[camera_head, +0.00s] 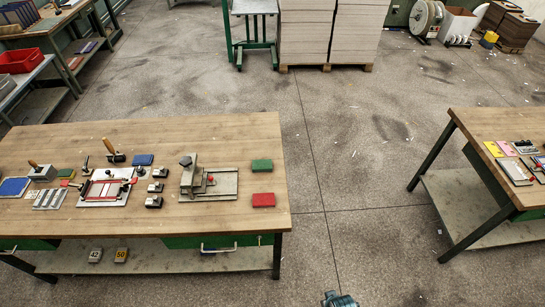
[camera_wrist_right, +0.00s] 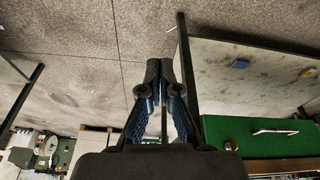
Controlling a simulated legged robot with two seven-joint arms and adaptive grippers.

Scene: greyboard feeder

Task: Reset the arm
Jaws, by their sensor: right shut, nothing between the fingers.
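My right gripper (camera_wrist_right: 159,72) shows in the right wrist view, with dark fingers and blue ribbed pads. Its fingertips are together and nothing is between them. It is in the air, with floor behind the tips and the workbench's green drawer to the right of them. In the head view, a small blue-grey piece of my arm or gripper shows at the bottom edge, right of the workbench. The rest of it is cut off. My left gripper is in neither view.
The wooden workbench (camera_head: 225,135) at left holds fixtures, stamps, a red block (camera_head: 263,200) and a green block (camera_head: 262,165). A second table (camera_head: 490,125) stands at right. Stacked greyboard (camera_head: 355,35) stands on a pallet behind. Open floor (camera_head: 365,160) lies between the tables.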

